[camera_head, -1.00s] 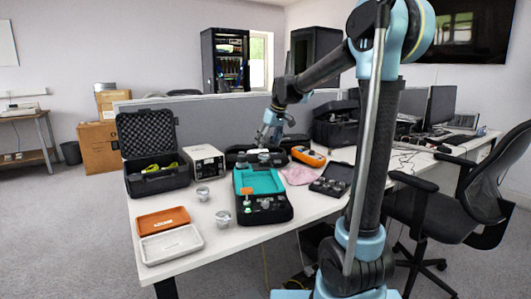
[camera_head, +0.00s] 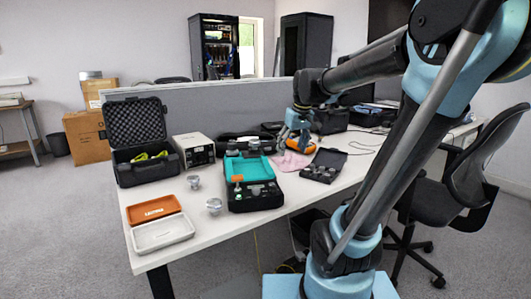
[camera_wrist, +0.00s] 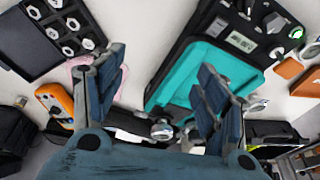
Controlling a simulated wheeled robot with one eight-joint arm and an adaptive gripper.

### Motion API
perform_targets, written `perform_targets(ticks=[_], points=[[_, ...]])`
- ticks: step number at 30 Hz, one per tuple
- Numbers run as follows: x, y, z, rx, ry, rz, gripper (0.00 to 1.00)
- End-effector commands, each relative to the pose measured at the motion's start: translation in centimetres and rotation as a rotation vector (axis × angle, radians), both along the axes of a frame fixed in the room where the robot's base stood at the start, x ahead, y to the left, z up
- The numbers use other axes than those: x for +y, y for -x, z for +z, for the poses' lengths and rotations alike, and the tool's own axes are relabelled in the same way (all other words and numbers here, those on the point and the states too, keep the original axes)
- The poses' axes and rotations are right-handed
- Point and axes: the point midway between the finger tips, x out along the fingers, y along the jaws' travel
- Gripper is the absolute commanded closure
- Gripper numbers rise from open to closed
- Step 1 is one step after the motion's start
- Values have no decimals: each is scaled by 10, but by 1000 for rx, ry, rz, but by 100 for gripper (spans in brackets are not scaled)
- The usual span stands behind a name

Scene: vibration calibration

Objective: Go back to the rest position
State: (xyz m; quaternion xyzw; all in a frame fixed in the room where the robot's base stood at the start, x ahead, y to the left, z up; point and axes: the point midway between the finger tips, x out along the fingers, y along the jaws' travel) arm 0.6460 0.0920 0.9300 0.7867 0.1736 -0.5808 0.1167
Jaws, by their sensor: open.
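My gripper (camera_head: 296,140) hangs above the desk near the orange meter and the pink cloth, right of the teal-lined case in the head view. In the wrist view its two dark blue fingers (camera_wrist: 160,88) stand wide apart with nothing held between them. The black case with teal lining (camera_head: 250,168) also shows below the right finger in the wrist view (camera_wrist: 222,62). The orange meter (camera_head: 301,145) is partly hidden behind the gripper in the head view. The pink cloth (camera_head: 290,160) lies on the desk beside it.
A shallow black case of round metal pieces (camera_head: 325,166) is on the right. An open foam-lined case (camera_head: 137,124), a grey-white instrument (camera_head: 194,150), an orange tray (camera_head: 154,208) and a white tray (camera_head: 163,233) are on the left. A grey partition (camera_head: 255,95) stands behind.

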Motion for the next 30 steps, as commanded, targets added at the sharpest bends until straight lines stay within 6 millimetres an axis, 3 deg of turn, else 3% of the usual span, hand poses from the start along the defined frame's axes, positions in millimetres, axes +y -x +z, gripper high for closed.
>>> perform_targets(ticks=[9,18,24,30], points=[[-49,95,-58,43,20,-162,33],[-81,174,-125,80,36,-312,33],[-90,206,-158,96,46,-379,33],[-93,214,-167,101,48,-400,33]])
